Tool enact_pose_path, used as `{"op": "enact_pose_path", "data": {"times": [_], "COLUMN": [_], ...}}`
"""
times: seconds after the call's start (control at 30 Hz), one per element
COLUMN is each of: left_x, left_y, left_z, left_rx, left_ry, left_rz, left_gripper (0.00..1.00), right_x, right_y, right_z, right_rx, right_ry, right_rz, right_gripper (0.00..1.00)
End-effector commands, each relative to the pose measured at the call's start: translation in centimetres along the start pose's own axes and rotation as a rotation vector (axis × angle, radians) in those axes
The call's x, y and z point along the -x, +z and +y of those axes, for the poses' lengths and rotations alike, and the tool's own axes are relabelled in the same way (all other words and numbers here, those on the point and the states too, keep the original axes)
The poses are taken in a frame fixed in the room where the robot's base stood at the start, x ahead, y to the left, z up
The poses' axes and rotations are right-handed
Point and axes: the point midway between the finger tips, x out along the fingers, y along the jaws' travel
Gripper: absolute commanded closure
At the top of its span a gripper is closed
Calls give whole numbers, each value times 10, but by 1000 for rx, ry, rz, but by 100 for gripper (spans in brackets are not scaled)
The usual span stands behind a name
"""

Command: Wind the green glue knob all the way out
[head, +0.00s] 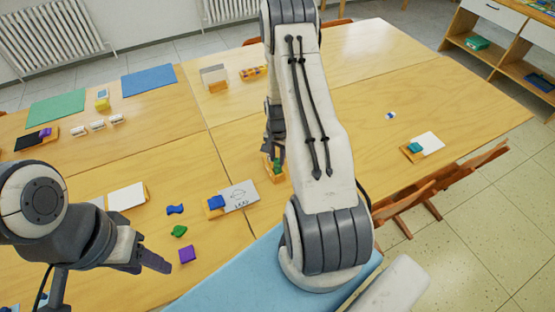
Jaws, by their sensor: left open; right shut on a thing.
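The green glue knob (278,166) shows just below my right gripper (275,152), on a small yellow-orange base (267,171) on the table. My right gripper points down and is shut on the knob; its fingers and my arm hide part of it. How far the knob is wound out cannot be told at this size. My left gripper (153,262) is at the lower left, open and empty, apart from the knob and above the near table area.
A card with a blue piece (217,202) lies left of the base. Loose blue (175,209), green (179,231) and purple (187,254) pieces lie nearer. A white card with a teal piece (415,147) is at the right. The far right table is mostly clear.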

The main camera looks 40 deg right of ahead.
Motion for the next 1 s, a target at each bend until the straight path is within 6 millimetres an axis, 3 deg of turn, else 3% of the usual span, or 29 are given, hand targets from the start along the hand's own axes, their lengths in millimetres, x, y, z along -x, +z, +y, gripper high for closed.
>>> {"op": "enact_pose_path", "data": {"times": [0.37,1.0], "left_x": [0,-6], "left_y": [0,0], "left_z": [0,0], "left_rx": [0,0], "left_ry": [0,0], "left_rz": [0,0], "left_gripper": [50,50], "right_x": [0,0], "right_y": [0,0], "right_z": [0,0], "right_rx": [-33,-943], "right_ry": [0,-1], "right_rz": [0,0], "right_gripper": [90,90]}}
